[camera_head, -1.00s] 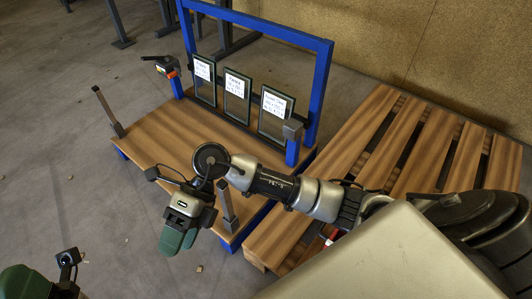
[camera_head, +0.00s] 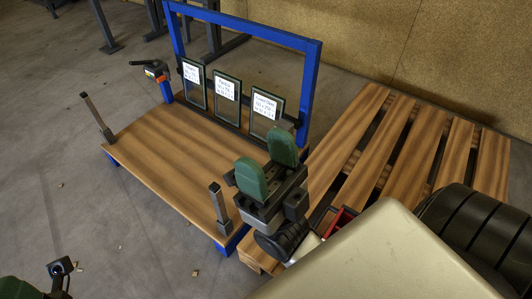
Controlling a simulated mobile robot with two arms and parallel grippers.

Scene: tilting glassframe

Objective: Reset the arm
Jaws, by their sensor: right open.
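My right gripper (camera_head: 267,163) is in the head view, right of centre, over the front right part of the wooden bench top. Its two green fingertips point up and away, apart from each other, with nothing between them. The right arm behind it is folded short and mostly hidden by my pale body at lower right. Part of my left gripper (camera_head: 22,288) shows at the bottom left corner as a green piece beside a small dark camera. The rest of it is cut off, so I cannot tell its opening.
A wooden bench (camera_head: 165,150) with a blue frame (camera_head: 312,85) carries several labelled glass panes (camera_head: 227,98). Grey posts (camera_head: 219,205) stand at its edges. A slatted wooden pallet (camera_head: 400,150) lies to the right. Open concrete floor (camera_head: 80,220) is at the left.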

